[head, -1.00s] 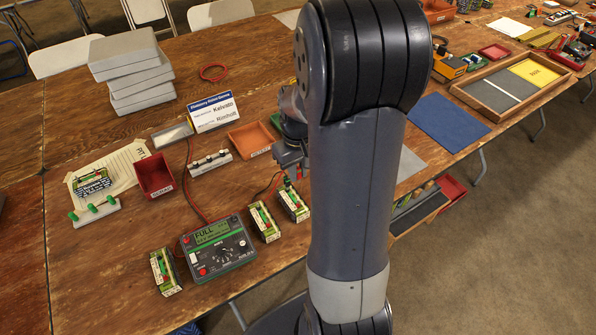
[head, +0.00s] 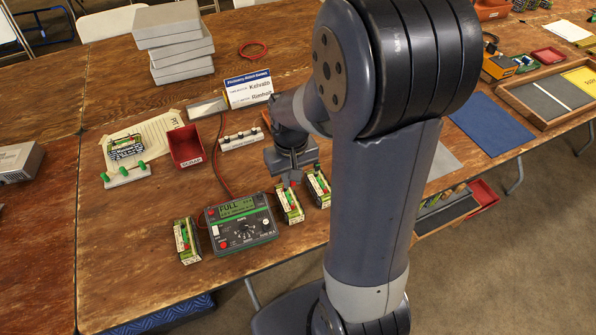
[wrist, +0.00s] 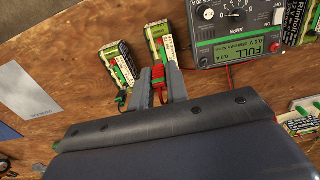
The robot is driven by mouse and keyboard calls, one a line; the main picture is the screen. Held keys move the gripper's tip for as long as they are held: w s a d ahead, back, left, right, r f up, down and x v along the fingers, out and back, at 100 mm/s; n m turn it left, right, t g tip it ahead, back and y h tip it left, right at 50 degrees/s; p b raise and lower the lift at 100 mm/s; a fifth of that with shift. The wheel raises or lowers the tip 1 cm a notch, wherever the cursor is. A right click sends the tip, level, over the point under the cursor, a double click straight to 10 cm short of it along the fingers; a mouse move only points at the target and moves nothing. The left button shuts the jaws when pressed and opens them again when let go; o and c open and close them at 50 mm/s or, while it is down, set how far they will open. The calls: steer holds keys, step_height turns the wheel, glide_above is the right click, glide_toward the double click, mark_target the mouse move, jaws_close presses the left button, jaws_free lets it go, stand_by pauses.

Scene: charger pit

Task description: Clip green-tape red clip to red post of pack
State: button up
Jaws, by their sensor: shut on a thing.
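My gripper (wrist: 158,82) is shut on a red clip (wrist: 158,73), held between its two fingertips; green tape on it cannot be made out. In the wrist view the fingertips are at the near end of one battery pack (wrist: 157,40); whether the clip touches a post is hidden. A second pack (wrist: 117,62) lies just left, with red and green parts at its near end. In the head view my gripper (head: 291,180) is low over the table, just behind the nearer pack (head: 289,204); the other pack (head: 318,188) is to its right.
The charger (head: 240,224) with a lit FULL display stands left of the packs, and a third pack (head: 186,241) is left of it. Red leads run near the charger. A clip rack (head: 240,140), red bin (head: 186,147) and name sign (head: 249,88) lie behind.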

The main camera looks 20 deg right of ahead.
steer(key=shift+f, duration=0.4)
steer(key=shift+f+b, duration=2.85)
steer(key=shift+f, duration=0.55)
steer(key=shift+f, duration=0.15)
steer(key=o, duration=0.8)
steer(key=shift+o, duration=0.7)
steer(key=shift+o, duration=0.5)
